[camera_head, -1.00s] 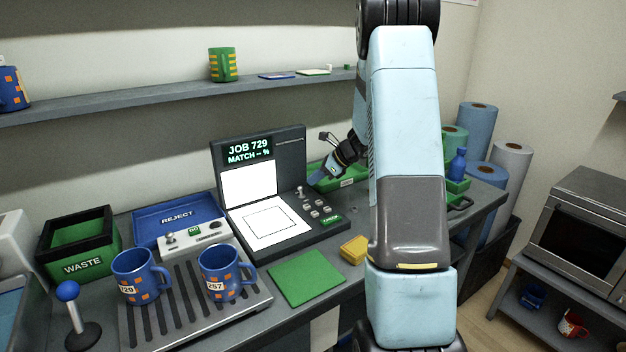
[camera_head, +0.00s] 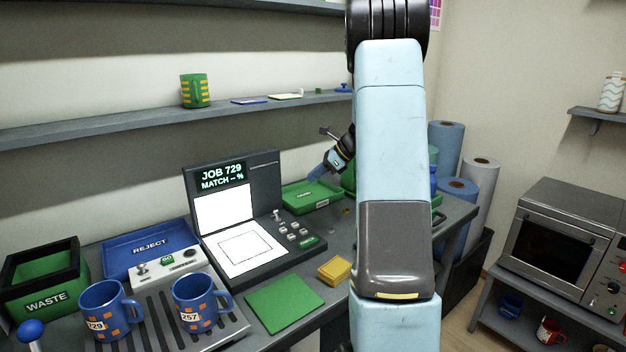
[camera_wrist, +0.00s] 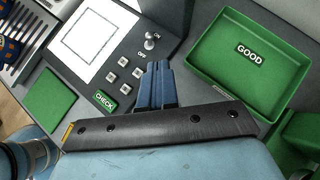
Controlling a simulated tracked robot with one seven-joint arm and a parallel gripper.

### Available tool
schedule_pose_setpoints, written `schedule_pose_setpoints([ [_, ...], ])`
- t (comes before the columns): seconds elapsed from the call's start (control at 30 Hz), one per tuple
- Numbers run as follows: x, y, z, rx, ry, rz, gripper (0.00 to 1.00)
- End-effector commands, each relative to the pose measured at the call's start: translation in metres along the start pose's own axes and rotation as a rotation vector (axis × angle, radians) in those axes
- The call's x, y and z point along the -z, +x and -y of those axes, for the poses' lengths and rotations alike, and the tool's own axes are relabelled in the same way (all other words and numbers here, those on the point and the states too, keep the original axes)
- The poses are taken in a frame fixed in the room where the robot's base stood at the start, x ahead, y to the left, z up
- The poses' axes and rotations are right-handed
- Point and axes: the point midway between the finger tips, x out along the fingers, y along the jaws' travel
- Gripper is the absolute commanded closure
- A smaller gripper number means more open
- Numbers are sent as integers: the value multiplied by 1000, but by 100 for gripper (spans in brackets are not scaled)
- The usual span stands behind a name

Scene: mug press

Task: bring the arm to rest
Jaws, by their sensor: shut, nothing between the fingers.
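My arm (camera_head: 392,160) stands upright in the right middle of the head view, folded over the bench. My gripper (camera_head: 317,173) shows small beside it, above the green tray. In the wrist view my gripper (camera_wrist: 157,72) has its blue fingers together and empty, between the control panel's keys and the GOOD tray (camera_wrist: 205,80). The fingers appear to be above the bench, clear of both.
The JOB 729 machine (camera_head: 283,168) stands on the bench. Two blue mugs, 729 (camera_head: 108,312) and 257 (camera_head: 197,304), stand on the slatted rack. A yellow block (camera_head: 335,270) lies near my arm.

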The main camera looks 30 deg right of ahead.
Motion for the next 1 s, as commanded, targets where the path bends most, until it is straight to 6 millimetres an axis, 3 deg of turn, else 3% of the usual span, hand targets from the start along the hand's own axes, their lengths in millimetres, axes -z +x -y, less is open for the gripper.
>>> schedule_pose_setpoints([
  [0.4,-1,0,-1,0,-3,0,100],
  [0.53,-12,-3,-12,-8,-53,-14,100],
  [0.67,-35,-9,-40,-31,-183,-50,100],
  [1.0,-90,-33,-141,-109,-641,-175,100],
])
